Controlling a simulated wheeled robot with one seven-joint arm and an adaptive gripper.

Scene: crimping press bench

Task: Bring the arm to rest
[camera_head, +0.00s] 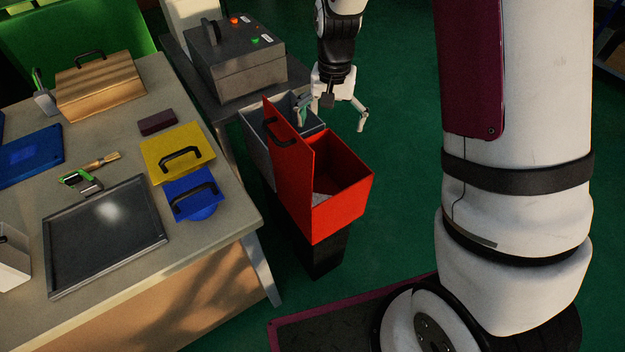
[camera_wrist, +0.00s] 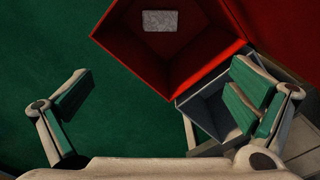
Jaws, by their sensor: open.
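My gripper (camera_head: 333,110) is open and empty, its two fingers spread wide. It hangs above and behind the red bin (camera_head: 345,185), near the grey bin (camera_head: 258,148). In the wrist view my gripper (camera_wrist: 160,110) shows green pads, with green floor and part of the red bin (camera_wrist: 120,50) between and beyond them. The right finger overlaps the grey bin (camera_wrist: 205,107) in that view; I cannot tell whether they touch. The red bin's lid (camera_head: 290,150) stands upright, and a pale grey block (camera_wrist: 160,21) lies inside the bin.
A grey machine box (camera_head: 240,65) with a red and a green button stands on a dark side table behind the bins. The workbench (camera_head: 215,240) at left holds a black tray (camera_head: 105,228), a yellow lid (camera_head: 175,150), a blue lid (camera_head: 190,192) and a wooden box (camera_head: 100,85). Green floor (camera_head: 400,130) is clear right of my gripper.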

